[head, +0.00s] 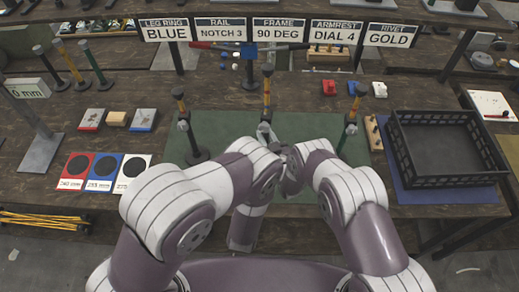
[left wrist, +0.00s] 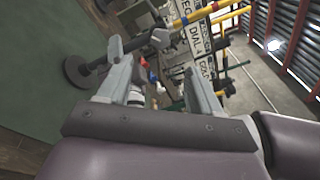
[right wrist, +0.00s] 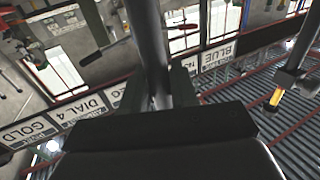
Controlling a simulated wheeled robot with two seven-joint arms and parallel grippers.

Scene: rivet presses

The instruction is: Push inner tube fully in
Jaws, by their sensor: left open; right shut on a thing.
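The left and right legs show grey collars. The middle leg's lower part is hidden behind my arms. My left gripper (left wrist: 155,65) is open; in the left wrist view a leg with a round black base (left wrist: 76,72) passes close by its fingers. My right gripper (right wrist: 156,92) is shut on a dark tube (right wrist: 150,45); which leg this belongs to I cannot tell.
A black crate (head: 440,118) stands on a blue mat at the right. Red, blue and white cards (head: 103,172) lie at the left. Signs (head: 278,30) hang across the back, including a rail sign reading NOTCH 3. Wooden blocks (head: 375,133) stand beside the right leg.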

